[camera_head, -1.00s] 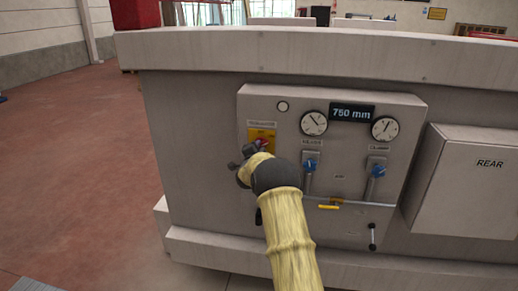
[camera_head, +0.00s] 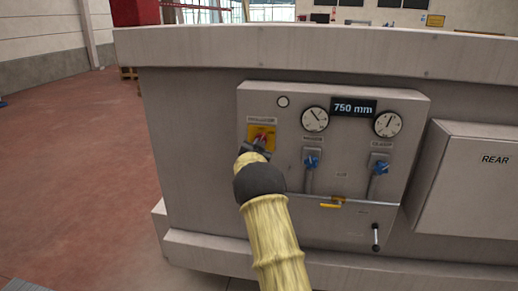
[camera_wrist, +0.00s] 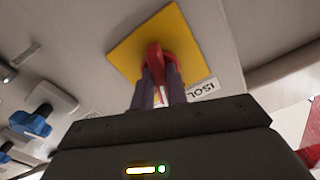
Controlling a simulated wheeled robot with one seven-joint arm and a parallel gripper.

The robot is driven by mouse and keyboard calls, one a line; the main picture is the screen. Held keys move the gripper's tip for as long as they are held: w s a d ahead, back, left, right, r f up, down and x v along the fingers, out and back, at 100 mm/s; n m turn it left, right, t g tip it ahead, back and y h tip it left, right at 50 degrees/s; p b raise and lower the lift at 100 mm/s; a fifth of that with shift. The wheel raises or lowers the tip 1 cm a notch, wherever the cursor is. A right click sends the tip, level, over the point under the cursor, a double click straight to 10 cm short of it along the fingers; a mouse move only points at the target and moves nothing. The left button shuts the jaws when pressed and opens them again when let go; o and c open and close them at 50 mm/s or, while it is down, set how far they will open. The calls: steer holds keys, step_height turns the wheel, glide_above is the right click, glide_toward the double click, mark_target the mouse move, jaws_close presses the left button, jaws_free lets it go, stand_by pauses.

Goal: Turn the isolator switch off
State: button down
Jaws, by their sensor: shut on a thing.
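The isolator switch is a red handle (camera_wrist: 155,58) on a yellow square plate (camera_head: 262,133), at the upper left of the grey control panel. In the wrist view the yellow plate (camera_wrist: 128,50) fills the upper middle, with part of the isolator label (camera_wrist: 203,89) beside it. My gripper (camera_wrist: 160,85) is shut on the red handle, one finger on each side of it. In the head view my gripper (camera_head: 257,148) covers the lower part of the switch.
A grey box marked REAR (camera_head: 470,185) juts out at right.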

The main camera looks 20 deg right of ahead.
steer(key=shift+f+n, duration=0.1)
steer(key=shift+n, duration=2.1)
steer(key=c, duration=1.4)
jaws_free()
steer(key=shift+s+b, duration=0.1)
steer(key=shift+b, duration=0.25)
steer(key=b+v, duration=0.7)
steer(key=v, duration=1)
steer(key=shift+a, duration=0.2)
